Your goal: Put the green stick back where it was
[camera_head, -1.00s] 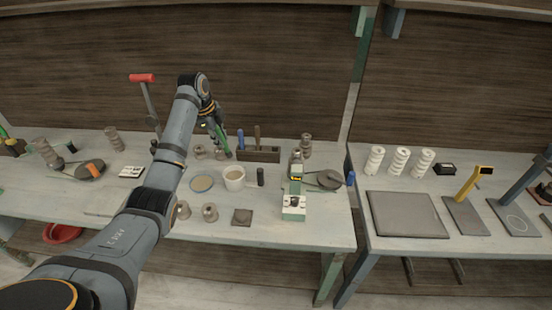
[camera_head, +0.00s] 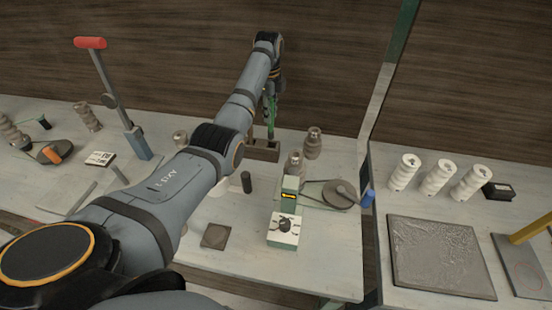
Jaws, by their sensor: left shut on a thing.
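My left gripper (camera_head: 271,108) is shut on the green stick (camera_head: 267,104). The stick stands roughly upright in the jaws, partly hidden by them. Gripper and stick are over the dark wooden rack (camera_head: 263,152) at the back of the workbench. I cannot tell whether the stick's lower end is in a slot or above the rack. The blue and brown sticks of the rack are hidden behind my arm. My right gripper is not in view.
A green and white device (camera_head: 284,230) stands in front of the rack, near a dark cylinder (camera_head: 246,182). Brown stacked pieces (camera_head: 313,143) stand right of the rack. A red-topped lever (camera_head: 90,43) rises at left. White stacks (camera_head: 437,177) stand on the right table.

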